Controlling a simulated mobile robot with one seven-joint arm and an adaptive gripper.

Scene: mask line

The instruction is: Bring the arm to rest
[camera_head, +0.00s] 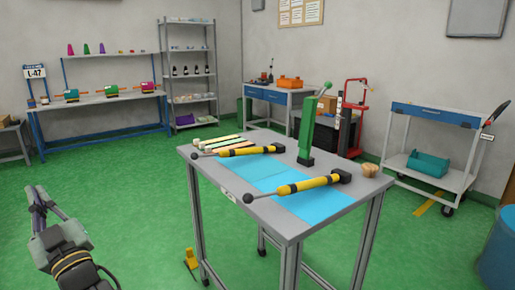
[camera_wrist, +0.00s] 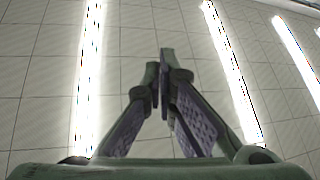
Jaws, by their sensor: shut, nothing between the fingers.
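My gripper (camera_head: 38,200) is at the lower left of the head view, over the green floor and left of the grey table (camera_head: 301,226). It points upward and is apart from the table. In the wrist view my gripper (camera_wrist: 165,70) has its two fingers together at the tips, with nothing between them. Behind the fingers that view shows only a tiled ceiling with bright light strips.
On the table lie two yellow-and-black tools (camera_head: 300,187), a blue mat (camera_head: 262,176), several light strips (camera_head: 215,143) and a green upright lever device (camera_head: 307,135). A yellow pedal (camera_head: 191,258) is on the floor. A trolley (camera_head: 436,115) stands right.

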